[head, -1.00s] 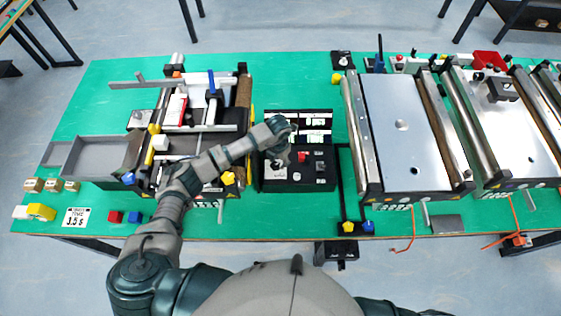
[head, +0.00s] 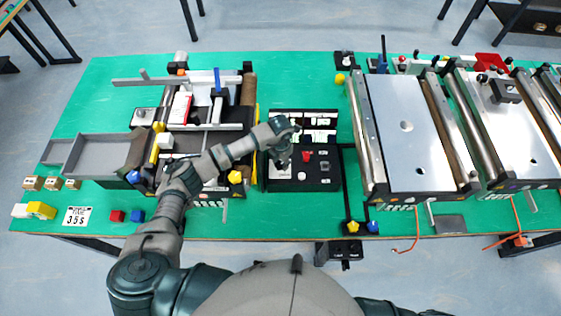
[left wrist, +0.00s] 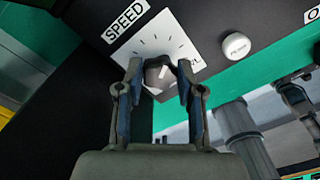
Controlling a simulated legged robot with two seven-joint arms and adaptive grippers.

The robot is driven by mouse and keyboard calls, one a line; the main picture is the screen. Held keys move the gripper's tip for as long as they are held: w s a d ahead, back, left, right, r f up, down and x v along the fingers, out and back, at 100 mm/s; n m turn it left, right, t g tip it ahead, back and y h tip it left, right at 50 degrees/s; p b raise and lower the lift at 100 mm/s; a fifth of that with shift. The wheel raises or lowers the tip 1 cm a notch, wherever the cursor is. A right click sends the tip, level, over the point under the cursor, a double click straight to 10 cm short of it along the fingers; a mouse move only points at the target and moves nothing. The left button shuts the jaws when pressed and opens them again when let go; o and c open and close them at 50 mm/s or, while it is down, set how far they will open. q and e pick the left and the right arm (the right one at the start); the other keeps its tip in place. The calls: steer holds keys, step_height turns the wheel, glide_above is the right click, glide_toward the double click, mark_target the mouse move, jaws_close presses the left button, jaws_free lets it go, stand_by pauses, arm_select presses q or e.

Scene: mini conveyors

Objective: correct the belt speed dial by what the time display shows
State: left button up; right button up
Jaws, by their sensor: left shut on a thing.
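The speed dial (left wrist: 158,73) is a small dark knob on a white scale plate (left wrist: 150,45) marked SPEED in the left wrist view. My left gripper (left wrist: 158,68) is shut on the knob, one finger on each side; the fingers hide part of the scale. In the head view the left gripper (head: 281,158) is over the left part of the black control box (head: 310,182) and hides the dial. The lit time display (head: 318,118) stands at the back of the box; its digits are too small to read. A card (head: 78,216) at the front left reads 3.5 s. My right gripper is not in view.
A red button (head: 307,155) and a white button (left wrist: 236,46) are near the dial. A small conveyor with a grey tray (head: 95,155) stands left; larger conveyors (head: 403,125) stand right. Small boxes and coloured blocks lie at the front left edge.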

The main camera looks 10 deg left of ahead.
arm_select(q)
steer(key=shift+a+f+m+b, duration=0.1)
steer(key=shift+f+m+b, duration=0.05)
steer(key=shift+m+b, duration=0.75)
steer(key=m+b, duration=0.2)
steer(key=shift+m, duration=0.3)
steer(key=shift+d+m+b, duration=0.2)
steer(key=shift+m+b, duration=0.4)
steer(key=shift+m, duration=0.1)
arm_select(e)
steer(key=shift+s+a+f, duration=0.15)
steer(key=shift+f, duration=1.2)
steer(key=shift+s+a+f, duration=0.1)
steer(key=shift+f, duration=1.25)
arm_select(q)
steer(key=shift+r, duration=0.2)
steer(key=o, duration=1.2)
steer(key=shift+c, duration=0.2)
